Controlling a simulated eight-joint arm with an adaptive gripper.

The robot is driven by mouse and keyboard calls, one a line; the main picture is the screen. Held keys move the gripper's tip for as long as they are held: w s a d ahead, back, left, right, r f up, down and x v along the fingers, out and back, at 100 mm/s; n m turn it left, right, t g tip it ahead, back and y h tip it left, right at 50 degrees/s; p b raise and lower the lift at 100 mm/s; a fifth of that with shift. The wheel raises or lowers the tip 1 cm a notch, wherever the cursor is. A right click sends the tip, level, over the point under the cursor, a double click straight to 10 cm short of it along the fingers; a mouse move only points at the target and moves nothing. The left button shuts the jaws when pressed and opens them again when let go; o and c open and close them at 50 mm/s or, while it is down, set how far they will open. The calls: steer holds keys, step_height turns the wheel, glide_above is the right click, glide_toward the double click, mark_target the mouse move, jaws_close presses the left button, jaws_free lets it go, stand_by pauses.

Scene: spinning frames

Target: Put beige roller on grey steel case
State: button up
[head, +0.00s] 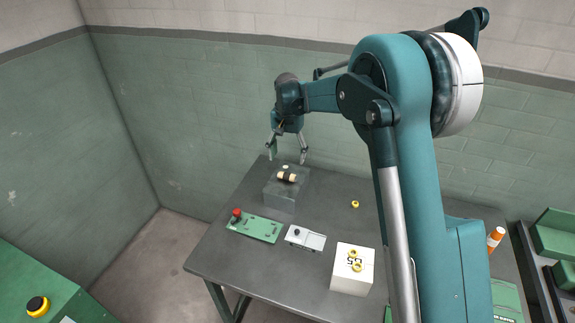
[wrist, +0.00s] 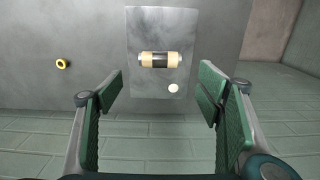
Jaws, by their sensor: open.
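The beige roller (head: 286,177) has a dark middle band and lies on its side on top of the grey steel case (head: 280,199). In the wrist view the roller (wrist: 147,60) lies crosswise on the pale top of the case (wrist: 150,25), with no finger touching it. My gripper (head: 288,157) is open and empty, pointing down above the back of the case. In the wrist view its fingers (wrist: 160,92) are spread wide, on either side of the picture, with the roller beyond the gap between them.
A small white disc (wrist: 173,87) is near the roller. A green panel with a red button (head: 258,228), a silver device (head: 305,238) and a white box (head: 352,282) with yellow rings stand in front. A yellow ring (head: 355,204) lies on the otherwise clear table to the right.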

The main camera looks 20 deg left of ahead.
steer(key=shift+r, duration=1.65)
steer(key=shift+d, duration=0.1)
steer(key=s+d+r+t, duration=0.1)
steer(key=s+d+r, duration=0.45)
steer(key=d, duration=0.55)
steer(key=s+d+r+t+y, duration=0.1)
steer(key=s+d+r, duration=0.3)
steer(key=d+r, duration=0.5)
steer(key=s+d+r+t, duration=0.1)
steer(key=s+d+r, duration=0.35)
steer(key=d, duration=0.75)
steer(key=s+d+t, duration=0.2)
steer(key=s+d, duration=1.1)
steer(key=s+d+f, duration=0.2)
steer(key=s+d, duration=0.1)
steer(key=s, duration=0.1)
steer(key=s+d+f+t, duration=0.1)
steer(key=s+d+f, duration=0.1)
steer(key=s, duration=0.3)
steer(key=s+d+f+t+h, duration=0.1)
steer(key=s+d+f, duration=0.1)
steer(key=s, duration=0.3)
steer(key=shift+d, duration=0.9)
